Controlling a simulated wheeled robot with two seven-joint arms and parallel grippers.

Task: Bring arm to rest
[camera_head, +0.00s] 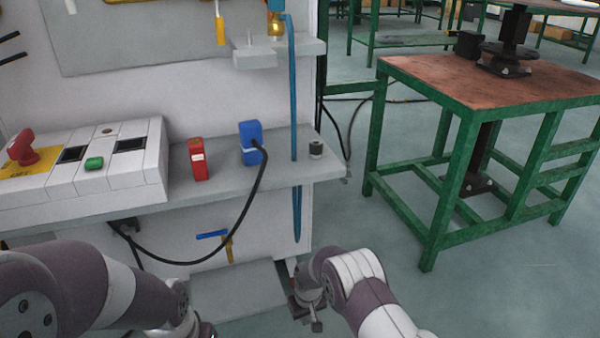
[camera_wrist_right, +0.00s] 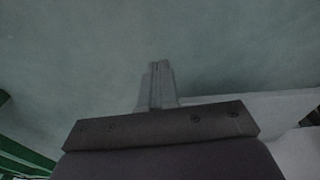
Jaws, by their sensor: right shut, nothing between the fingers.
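My right arm (camera_head: 355,285) comes in from the bottom right in the head view. Its gripper (camera_head: 314,322) hangs low beside the front of the cabinet, below the shelf. In the right wrist view the right gripper (camera_wrist_right: 159,68) has its fingers together, with nothing between them, against the plain floor. My left arm (camera_head: 100,285) enters from the bottom left in the head view, bent in front of the cabinet. The left gripper's fingers cannot be made out at the bottom edge.
The grey shelf (camera_head: 225,193) carries a control box (camera_head: 135,170) with a red knob (camera_head: 22,147), a red block (camera_head: 197,160) and a blue plug (camera_head: 250,140) with a black cable. A green-framed table (camera_head: 450,195) stands at right. Floor (camera_head: 500,285) before it is clear.

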